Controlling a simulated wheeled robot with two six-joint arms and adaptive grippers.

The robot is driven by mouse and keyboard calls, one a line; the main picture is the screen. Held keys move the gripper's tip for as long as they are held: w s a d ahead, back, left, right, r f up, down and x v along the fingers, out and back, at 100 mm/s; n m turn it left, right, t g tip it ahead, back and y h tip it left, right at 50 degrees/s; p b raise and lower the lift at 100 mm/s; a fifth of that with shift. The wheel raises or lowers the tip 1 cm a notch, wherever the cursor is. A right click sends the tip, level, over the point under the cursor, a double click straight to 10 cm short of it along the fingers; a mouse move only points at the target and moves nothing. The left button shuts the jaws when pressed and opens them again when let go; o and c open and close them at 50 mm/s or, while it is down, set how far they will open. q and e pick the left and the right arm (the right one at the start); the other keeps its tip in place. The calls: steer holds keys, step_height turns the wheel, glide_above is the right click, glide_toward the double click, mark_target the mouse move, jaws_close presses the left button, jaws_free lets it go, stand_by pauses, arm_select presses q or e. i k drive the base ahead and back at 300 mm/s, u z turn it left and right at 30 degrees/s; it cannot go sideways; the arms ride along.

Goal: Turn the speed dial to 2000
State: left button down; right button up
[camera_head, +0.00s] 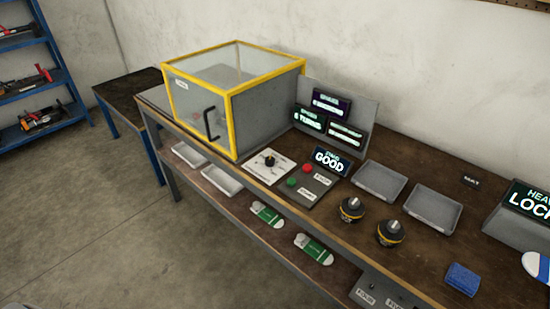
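The speed dial appears to be the black knob (269,160) on a white square plate (262,175) near the bench's front edge. Marks sit around the knob, but they are too small to read, so I cannot tell its setting. The plate lies just in front of the yellow-framed clear box (230,90), left of the panel with a red button (308,168) and a green button (291,182). Small lit displays (331,103) stand behind it; their text is mostly too small to read. Neither of my grippers is in view.
A display reading GOOD (330,161) stands beside the buttons. Two grey trays (433,209) and two dark round parts with yellow bands (390,232) lie to the right. A blue block (462,279) is near the front. The box's black handle (208,122) sticks out.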

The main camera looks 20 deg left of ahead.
mark_target(269, 160)
steer(key=z, duration=0.05)
steer(key=k, duration=0.6)
steer(key=u, duration=0.85)
steer(key=i, duration=1.05)
steer(key=z, duration=0.05)
